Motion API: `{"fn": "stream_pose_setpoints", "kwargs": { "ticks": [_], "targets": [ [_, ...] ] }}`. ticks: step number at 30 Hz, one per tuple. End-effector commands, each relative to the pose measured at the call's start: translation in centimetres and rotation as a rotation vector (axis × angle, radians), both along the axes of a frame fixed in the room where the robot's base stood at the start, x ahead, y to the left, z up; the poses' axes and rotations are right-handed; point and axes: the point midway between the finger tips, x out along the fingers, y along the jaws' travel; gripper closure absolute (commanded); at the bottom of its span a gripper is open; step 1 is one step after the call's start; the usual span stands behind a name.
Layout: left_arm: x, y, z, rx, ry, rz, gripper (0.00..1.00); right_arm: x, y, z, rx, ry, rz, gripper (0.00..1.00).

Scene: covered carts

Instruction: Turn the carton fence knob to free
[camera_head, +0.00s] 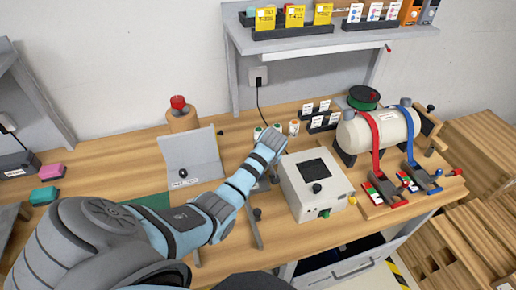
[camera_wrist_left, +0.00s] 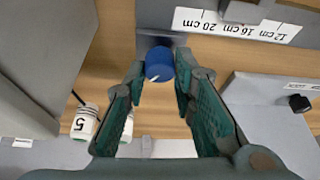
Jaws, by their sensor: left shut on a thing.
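A blue knob (camera_wrist_left: 159,62) with a small white mark shows at the top middle of the left wrist view. It sits against a grey part beside a white scale strip (camera_wrist_left: 238,25) reading 12, 16 and 20 cm. My left gripper (camera_wrist_left: 160,78) has its two teal-padded fingers on either side of the knob and is shut on it. In the head view my left arm reaches across the bench, and its wrist hides the knob and the fingertips. I cannot read any free or locked wording by the knob. My right gripper is in neither view.
A white box with a dark screen (camera_head: 313,168) stands right of my left wrist. A tank (camera_head: 378,132) with red and blue straps lies further right. A grey tilted panel (camera_head: 190,158) stands left of the wrist. A shelf (camera_head: 300,50) overhangs the back. Numbered white cylinders (camera_wrist_left: 85,124) stand near the fingers.

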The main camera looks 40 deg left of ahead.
Motion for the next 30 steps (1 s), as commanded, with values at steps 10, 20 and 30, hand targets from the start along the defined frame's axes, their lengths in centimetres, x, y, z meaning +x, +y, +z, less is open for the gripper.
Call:
{"fn": "stream_pose_setpoints", "kwargs": {
  "ticks": [10,20,30],
  "targets": [
    [0.45,-0.03,0.18,0.0,-0.009,0.279,1.0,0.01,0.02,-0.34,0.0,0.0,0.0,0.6],
    [0.48,-0.08,0.14,-0.002,-0.008,0.426,1.0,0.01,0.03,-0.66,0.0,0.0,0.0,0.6],
    [0.48,-0.1,0.16,-0.003,-0.009,0.454,1.0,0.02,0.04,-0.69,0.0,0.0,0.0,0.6]
  ]
}}
